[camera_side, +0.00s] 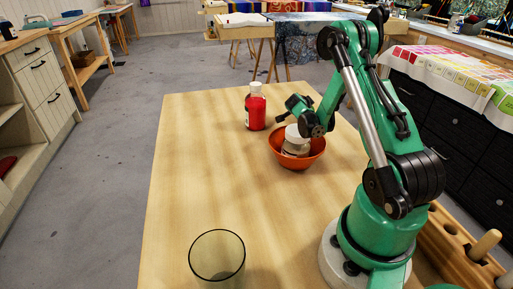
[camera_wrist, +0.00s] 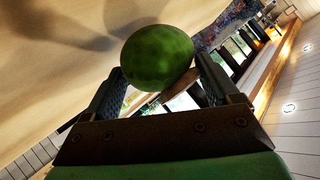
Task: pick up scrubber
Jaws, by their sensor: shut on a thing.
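A smooth, dark green rounded thing (camera_wrist: 157,56) sits between the two fingertips of my gripper (camera_side: 291,103) in the wrist view. It may be the scrubber, but its shape does not make this certain. My gripper is shut on it. In the side view my gripper is raised above the table, just right of the red bottle and above the back of the orange bowl. The held thing is too small there to make out clearly. No other scrubber shows in either view.
An orange bowl (camera_side: 275,149) holds a jar with a white lid (camera_side: 294,134). A red bottle with a white cap (camera_side: 256,108) stands behind it to the left. A clear glass (camera_side: 217,257) stands at the front. A wooden rack (camera_side: 450,250) is at right. The left of the table (camera_side: 190,160) is clear.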

